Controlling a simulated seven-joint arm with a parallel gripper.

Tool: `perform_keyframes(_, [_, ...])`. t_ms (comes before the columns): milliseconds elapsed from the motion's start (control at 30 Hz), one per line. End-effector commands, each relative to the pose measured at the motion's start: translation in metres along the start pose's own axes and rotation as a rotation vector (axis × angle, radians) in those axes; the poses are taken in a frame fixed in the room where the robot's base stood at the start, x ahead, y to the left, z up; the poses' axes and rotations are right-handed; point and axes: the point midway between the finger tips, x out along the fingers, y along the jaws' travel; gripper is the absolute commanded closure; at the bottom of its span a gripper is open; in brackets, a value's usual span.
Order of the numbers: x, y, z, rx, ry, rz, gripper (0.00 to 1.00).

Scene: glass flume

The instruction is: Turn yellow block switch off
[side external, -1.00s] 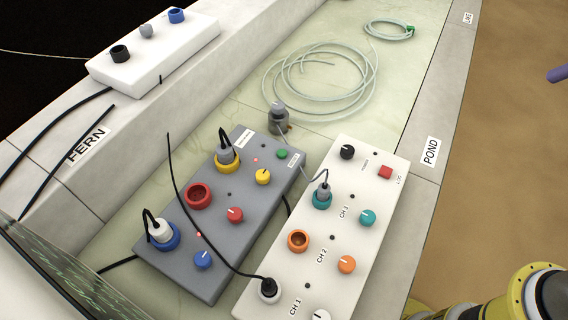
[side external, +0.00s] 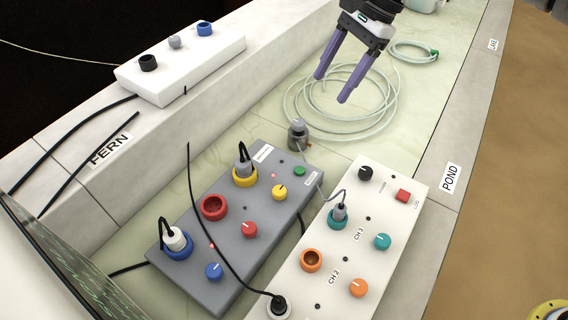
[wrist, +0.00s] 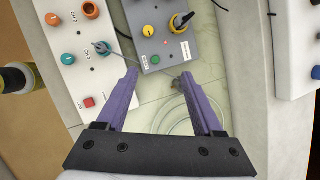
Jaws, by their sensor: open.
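The grey block (side external: 185,277) carries yellow, red and blue sockets, each with a knob of its colour. A small reddish light shows near that socket. In the wrist view the yellow knob (wrist: 148,30) is beyond my fingertips, left of the yellow socket (wrist: 180,20). My gripper (side external: 331,88) has purple fingers spread apart, with nothing between them. It hangs above the coiled hose, behind the grey block and apart from it.
A white panel (side external: 335,285) with teal and orange knobs and a red button (side external: 403,195) lies right of the grey block. A black cable (side external: 200,210) crosses the grey block. A coiled hose (side external: 300,105) lies behind. A white box (side external: 190,70) stands on the left ledge.

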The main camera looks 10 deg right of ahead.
Motion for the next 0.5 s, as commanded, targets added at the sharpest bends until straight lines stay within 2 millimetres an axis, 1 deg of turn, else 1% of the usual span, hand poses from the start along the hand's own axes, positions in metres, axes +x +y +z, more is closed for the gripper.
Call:
perform_keyframes(33, [0.029,-0.004,0.003,-0.010,-0.007,0.035,0.31])
perform_keyframes(100, [0.060,-0.006,0.006,-0.020,-0.013,0.073,0.31])
perform_keyframes(200, [0.097,-0.002,0.008,-0.027,-0.014,0.128,0.31])
perform_keyframes(300, [0.120,0.005,0.010,-0.029,-0.014,0.168,0.31])
perform_keyframes(400, [0.130,0.008,0.014,-0.037,-0.014,0.181,0.31])
perform_keyframes(500, [0.138,0.010,0.015,-0.038,-0.014,0.183,0.31])
